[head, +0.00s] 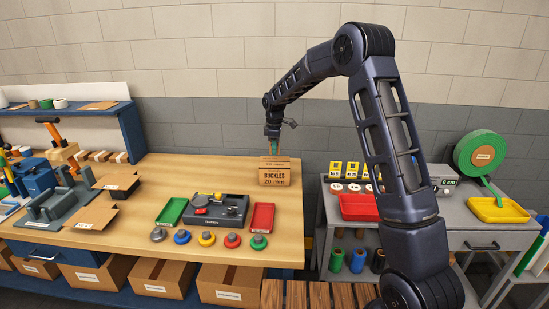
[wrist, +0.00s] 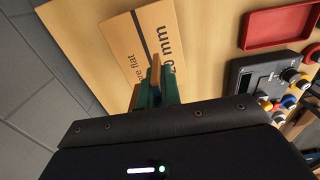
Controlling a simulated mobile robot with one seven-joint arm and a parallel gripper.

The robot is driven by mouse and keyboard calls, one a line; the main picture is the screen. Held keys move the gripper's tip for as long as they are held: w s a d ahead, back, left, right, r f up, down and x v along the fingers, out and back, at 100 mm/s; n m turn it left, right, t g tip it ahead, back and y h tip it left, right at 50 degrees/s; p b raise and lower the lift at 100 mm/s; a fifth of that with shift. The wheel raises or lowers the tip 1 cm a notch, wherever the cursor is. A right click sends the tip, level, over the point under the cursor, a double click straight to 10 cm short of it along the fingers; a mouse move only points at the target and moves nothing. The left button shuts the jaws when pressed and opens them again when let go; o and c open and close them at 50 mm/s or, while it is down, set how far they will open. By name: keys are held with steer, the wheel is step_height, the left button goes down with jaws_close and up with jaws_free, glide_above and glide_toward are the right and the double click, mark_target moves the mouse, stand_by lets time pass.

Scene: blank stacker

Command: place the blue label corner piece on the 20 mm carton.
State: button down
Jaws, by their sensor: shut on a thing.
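The carton (head: 274,178) marked "BUCKLES 20 mm" stands at the right back of the wooden bench. Its tan face with a dark line and "mm" print shows in the wrist view (wrist: 130,38). My gripper (head: 273,139) is above the carton, pointing down. In the wrist view its green fingers (wrist: 155,92) are shut on a thin tan piece (wrist: 155,73), seen nearly edge-on. No blue label shows on this piece from here. It lies over the carton in the wrist view; I cannot tell whether they touch.
On the bench, a green tray (head: 172,212) and a red tray (head: 262,217) flank a grey device (head: 215,209), with several coloured knobs in front. Flat cardboard pieces (head: 92,216) and a grey fixture (head: 62,205) are at left. Bare bench lies left of the carton.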

mark_target(274, 163)
steer(key=shift+f, duration=2.2)
steer(key=shift+f, duration=0.1)
steer(key=c, duration=1.6)
jaws_free()
